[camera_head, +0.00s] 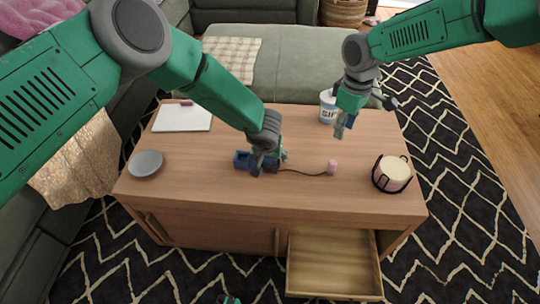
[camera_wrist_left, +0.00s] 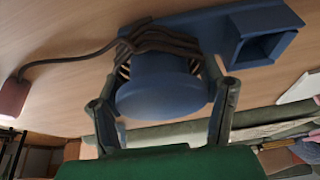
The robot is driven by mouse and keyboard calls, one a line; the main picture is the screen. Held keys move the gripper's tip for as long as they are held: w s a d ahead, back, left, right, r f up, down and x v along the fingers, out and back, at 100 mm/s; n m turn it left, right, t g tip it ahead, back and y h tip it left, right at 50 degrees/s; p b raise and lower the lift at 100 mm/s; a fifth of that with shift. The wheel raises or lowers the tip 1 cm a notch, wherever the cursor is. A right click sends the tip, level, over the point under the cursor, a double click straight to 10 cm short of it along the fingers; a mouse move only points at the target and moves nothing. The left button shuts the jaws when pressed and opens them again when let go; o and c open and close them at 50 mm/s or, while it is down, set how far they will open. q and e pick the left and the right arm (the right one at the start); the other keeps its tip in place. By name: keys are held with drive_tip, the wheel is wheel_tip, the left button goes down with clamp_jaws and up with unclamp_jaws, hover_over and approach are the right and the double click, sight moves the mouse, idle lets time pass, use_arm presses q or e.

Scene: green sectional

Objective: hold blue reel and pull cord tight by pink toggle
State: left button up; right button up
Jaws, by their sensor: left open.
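The blue reel (camera_head: 242,160) lies on the wooden table with dark cord wound on it. In the left wrist view the reel's round blue flange (camera_wrist_left: 162,95) sits between the two fingers of my left gripper (camera_wrist_left: 165,85), which is open with a finger on each side. In the head view my left gripper (camera_head: 266,160) partly hides the reel. The dark cord (camera_head: 305,173) runs right in a slack curve to the pink toggle (camera_head: 332,167), also seen in the left wrist view (camera_wrist_left: 13,98). My right gripper (camera_head: 358,108) is above the table's right side, fingers spread, apart from the toggle.
A candle in a black wire holder (camera_head: 393,173) stands at the right edge. A white cup (camera_head: 327,106) is behind my right gripper. A grey bowl (camera_head: 146,163) and white notebook (camera_head: 182,117) are at left. An open drawer (camera_head: 333,264) juts out in front.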

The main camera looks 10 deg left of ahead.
use_arm(q)
drive_tip(key=shift+a, duration=0.15)
drive_tip(key=c, duration=1.1)
drive_tip(key=shift+o, duration=0.2)
idle(0.3)
